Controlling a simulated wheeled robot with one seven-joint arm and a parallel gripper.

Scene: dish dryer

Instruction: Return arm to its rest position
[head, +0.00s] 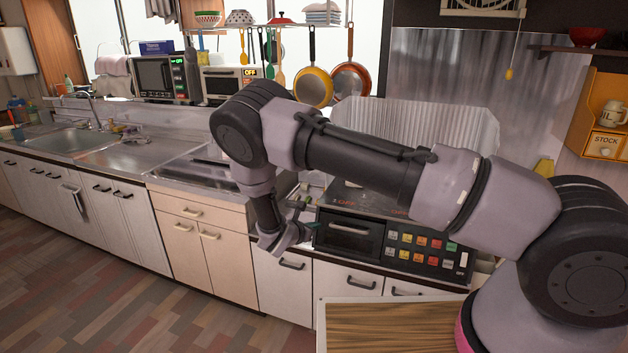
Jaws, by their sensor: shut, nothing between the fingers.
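My arm reaches from the lower right across the kitchen view and bends downward at its far end. My gripper (287,238) hangs at the end of the arm, pointing down. It appears in front of the counter edge, just left of the black front of the stove unit (350,232). It looks small and dark here; the fingers are shut and nothing shows between them. Part of the counter and stove behind it is hidden by my arm.
A wooden-topped surface (392,328) with a pale rim lies at the bottom centre. The counter with the sink (68,140) runs along the back left. Pans (313,87) hang from a rack above. A pleated metal splash guard (420,125) stands behind the stove. The floor (120,300) at left is clear.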

